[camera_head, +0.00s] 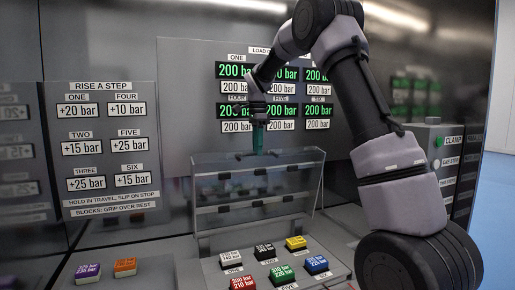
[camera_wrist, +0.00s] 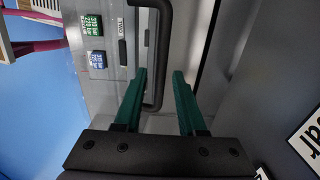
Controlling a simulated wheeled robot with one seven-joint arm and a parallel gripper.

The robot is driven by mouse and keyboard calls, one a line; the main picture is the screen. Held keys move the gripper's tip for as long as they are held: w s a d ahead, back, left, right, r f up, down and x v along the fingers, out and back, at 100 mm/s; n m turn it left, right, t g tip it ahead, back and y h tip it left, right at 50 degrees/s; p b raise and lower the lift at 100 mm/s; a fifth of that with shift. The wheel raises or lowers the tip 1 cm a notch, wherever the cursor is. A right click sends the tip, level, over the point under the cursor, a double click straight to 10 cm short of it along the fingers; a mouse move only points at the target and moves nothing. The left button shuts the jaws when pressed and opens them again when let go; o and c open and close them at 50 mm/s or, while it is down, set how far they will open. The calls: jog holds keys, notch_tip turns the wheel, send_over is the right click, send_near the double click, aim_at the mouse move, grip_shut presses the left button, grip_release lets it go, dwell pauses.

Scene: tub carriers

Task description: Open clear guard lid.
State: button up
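The clear guard lid (camera_head: 235,186) stands raised, close to upright, behind the coloured blocks in the head view. Its see-through panel makes its exact angle hard to judge. A black bar handle (camera_wrist: 163,62) shows in the wrist view. My gripper (camera_head: 260,150) is at the lid's upper edge in the head view, pointing down. In the wrist view my gripper (camera_wrist: 160,78) has its two green fingers apart, with the handle's lower part between them. Neither finger visibly presses on the bar. Contact with the lid is too small to tell in the head view.
Several coloured blocks, including a green one (camera_head: 282,274) and a yellow one (camera_head: 296,243), sit in front of the lid. A purple block (camera_head: 88,272) and an orange block (camera_head: 125,267) lie to the left. A labelled panel wall (camera_head: 180,60) rises close behind.

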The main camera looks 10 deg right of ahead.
grip_shut()
dwell(1.2)
